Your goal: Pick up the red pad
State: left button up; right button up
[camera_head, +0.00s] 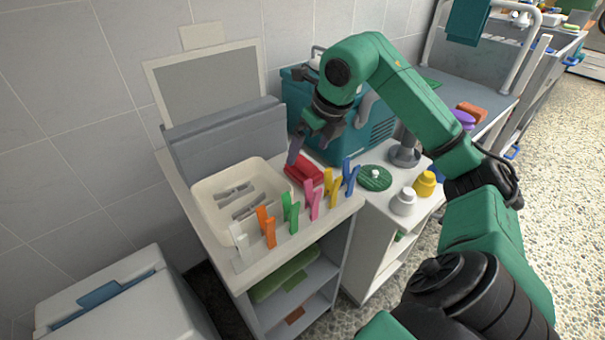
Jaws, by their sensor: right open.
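The red pad (302,169) lies on the white counter top, beside the tray and behind the row of coloured clips. My right gripper (311,149) is above and just behind the red pad, pointing down with its jaws open and empty. One finger hangs close to the pad's left end; whether it touches the pad I cannot tell. The other finger is partly hidden by the gripper body. My left gripper is out of the picture.
A cream tray (207,192) with grey clips stands left of the pad. Upright clips, including a pink one (312,199) and a yellow one (331,187), line the front edge. A teal box (381,131) stands behind. A green round lid (375,178) and bottles are right.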

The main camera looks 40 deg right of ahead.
aim_at(305, 161)
jog(key=x, duration=0.5)
jog(key=shift+f+b, duration=0.2)
jog(key=shift+b, duration=0.1)
jog(key=shift+s, duration=0.15)
jog(key=c, duration=1.4)
jog(key=shift+c, duration=0.2)
